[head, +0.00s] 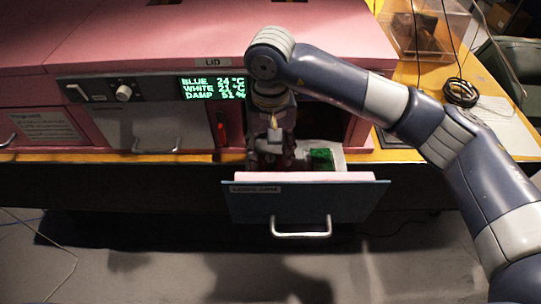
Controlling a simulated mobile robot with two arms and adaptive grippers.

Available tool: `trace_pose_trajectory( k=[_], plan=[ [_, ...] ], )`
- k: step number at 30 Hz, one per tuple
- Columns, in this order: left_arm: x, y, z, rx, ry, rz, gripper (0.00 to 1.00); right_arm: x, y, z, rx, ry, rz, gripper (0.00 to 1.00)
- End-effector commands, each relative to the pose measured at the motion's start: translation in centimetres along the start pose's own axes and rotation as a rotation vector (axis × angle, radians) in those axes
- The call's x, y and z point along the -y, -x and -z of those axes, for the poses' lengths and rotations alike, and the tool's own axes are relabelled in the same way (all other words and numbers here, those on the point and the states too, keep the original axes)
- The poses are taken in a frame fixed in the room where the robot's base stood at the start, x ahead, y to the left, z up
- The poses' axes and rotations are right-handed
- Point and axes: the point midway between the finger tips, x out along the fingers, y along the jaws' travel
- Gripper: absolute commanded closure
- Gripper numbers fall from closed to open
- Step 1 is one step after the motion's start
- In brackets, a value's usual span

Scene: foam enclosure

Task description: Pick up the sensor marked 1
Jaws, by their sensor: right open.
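My right arm reaches in from the right and bends down over the pulled-out drawer (305,203). My right gripper (273,160) points down into the left part of the drawer and is dark and hard to make out; it is open. A green object (321,159) lies in the drawer just right of the gripper, on or beside something pale. I cannot read a number on anything in the drawer, so I cannot tell which thing is the sensor marked 1. The gripper and drawer front hide part of the inside. My left gripper is not in view.
The pink enclosure has a lid (210,45), a green-lit display (213,88), a knob and a closed grey front (142,130). A red-handled item (221,128) stands left of the drawer opening. A clear box (432,30) and a black cable coil (461,92) sit at right.

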Motion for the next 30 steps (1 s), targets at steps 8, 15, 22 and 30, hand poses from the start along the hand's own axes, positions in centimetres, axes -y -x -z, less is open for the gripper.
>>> trace_pose_trajectory(
  k=[8,15,22,30],
  plan=[
    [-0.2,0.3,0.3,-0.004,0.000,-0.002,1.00,0.0,-1.0,0.0,0.000,-0.001,-0.001,0.51],
    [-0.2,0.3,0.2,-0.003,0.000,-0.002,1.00,0.0,-0.9,0.0,0.000,-0.001,0.000,0.87],
    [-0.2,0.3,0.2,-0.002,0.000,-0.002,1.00,0.0,-0.9,0.0,0.000,0.000,0.000,0.98],
    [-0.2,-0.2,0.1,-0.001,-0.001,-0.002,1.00,0.0,0.1,0.1,-0.004,0.000,0.001,0.98]
  ],
)
